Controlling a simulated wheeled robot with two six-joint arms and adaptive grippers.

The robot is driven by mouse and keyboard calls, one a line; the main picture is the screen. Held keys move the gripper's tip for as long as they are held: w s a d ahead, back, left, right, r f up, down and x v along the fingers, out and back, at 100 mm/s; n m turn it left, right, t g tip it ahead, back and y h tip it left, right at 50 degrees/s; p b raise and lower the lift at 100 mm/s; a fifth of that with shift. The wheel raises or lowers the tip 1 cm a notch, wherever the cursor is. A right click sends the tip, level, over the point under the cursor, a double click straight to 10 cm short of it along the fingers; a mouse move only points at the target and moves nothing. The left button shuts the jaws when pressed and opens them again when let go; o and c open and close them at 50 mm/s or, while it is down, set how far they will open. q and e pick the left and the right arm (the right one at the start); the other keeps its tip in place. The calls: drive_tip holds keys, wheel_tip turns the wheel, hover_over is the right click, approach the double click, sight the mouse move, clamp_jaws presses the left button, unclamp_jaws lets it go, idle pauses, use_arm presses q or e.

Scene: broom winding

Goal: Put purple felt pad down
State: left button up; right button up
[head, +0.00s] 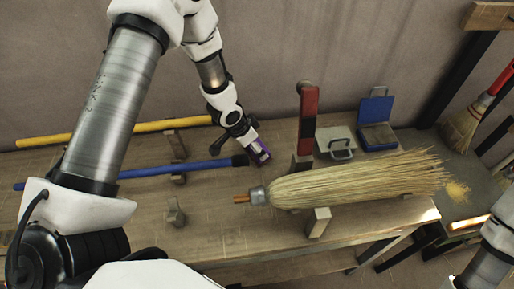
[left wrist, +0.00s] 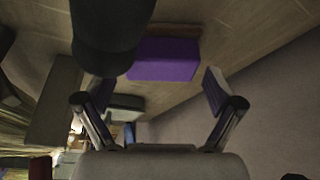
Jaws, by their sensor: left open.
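The purple felt pad (left wrist: 165,60) lies against the wooden bench, just beyond my left gripper (left wrist: 157,92) in the left wrist view. The two fingers are spread to either side of it, with a visible gap from the pad. In the head view, my left gripper (head: 256,148) points down at the bench, with purple showing at its fingertips. The black end of the blue handle (head: 130,174) is close beside the pad and covers its upper left part in the left wrist view. My right gripper is out of view.
A straw broom head (head: 350,180) lies on the bench to the right. A red-and-black upright (head: 307,115), a grey clamp-like piece (head: 340,147) and a blue box (head: 376,115) stand behind it. A yellow handle (head: 95,134) lies at the back left.

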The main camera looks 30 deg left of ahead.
use_arm(q)
drive_tip(key=v, duration=0.5)
drive_tip(key=shift+b, duration=0.4)
